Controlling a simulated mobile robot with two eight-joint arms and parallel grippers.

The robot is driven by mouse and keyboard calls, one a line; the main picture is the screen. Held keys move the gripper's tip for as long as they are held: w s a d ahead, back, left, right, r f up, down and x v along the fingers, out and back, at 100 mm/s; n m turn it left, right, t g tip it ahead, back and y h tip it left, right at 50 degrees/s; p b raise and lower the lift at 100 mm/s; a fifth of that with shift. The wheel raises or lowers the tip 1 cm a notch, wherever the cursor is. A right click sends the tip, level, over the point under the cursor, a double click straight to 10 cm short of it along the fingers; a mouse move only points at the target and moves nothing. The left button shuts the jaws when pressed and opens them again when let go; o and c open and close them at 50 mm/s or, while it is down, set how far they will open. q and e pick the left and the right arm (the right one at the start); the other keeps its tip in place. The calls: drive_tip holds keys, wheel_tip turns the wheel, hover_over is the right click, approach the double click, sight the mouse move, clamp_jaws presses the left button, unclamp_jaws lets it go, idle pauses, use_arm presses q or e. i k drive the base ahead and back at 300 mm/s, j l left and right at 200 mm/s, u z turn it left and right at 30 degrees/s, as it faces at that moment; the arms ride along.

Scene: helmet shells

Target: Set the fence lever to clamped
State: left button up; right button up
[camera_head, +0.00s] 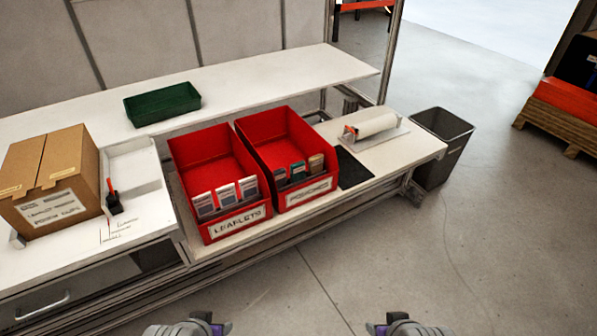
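A small lever (113,203) with a black body and a red-orange upper part stands on the white bench at the left, just right of a cardboard box. Its handle points up and slightly to the left. Thin lines and small labels (118,229) are marked on the bench in front of it, too small to read. A pale low-walled fence or tray (133,165) lies behind it. My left gripper (207,324) and my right gripper (388,324) show only in part at the bottom edge, over the floor and far from the lever. Their fingers are not clear.
The cardboard box (50,180) stands close left of the lever. Red bins labelled LEAFLETS (235,222) and another red bin (303,192) stand to the right. A green tray (162,104) sits on the back shelf. A grey waste bin (440,150) stands beyond the bench. The front floor is clear.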

sight(109, 182)
drive_tip(key=i+j+u, duration=0.1)
drive_tip(key=j, duration=0.35)
drive_tip(key=i+j, duration=0.3)
drive_tip(key=j, duration=0.15)
drive_tip(key=i+j+u, duration=0.15)
drive_tip(key=j, duration=0.35)
drive_tip(key=i+j+u, duration=0.1)
drive_tip(key=i+j, duration=0.45)
drive_tip(key=j, duration=0.25)
drive_tip(key=i+j+u, duration=0.15)
drive_tip(key=j, duration=0.3)
drive_tip(key=i, duration=0.1)
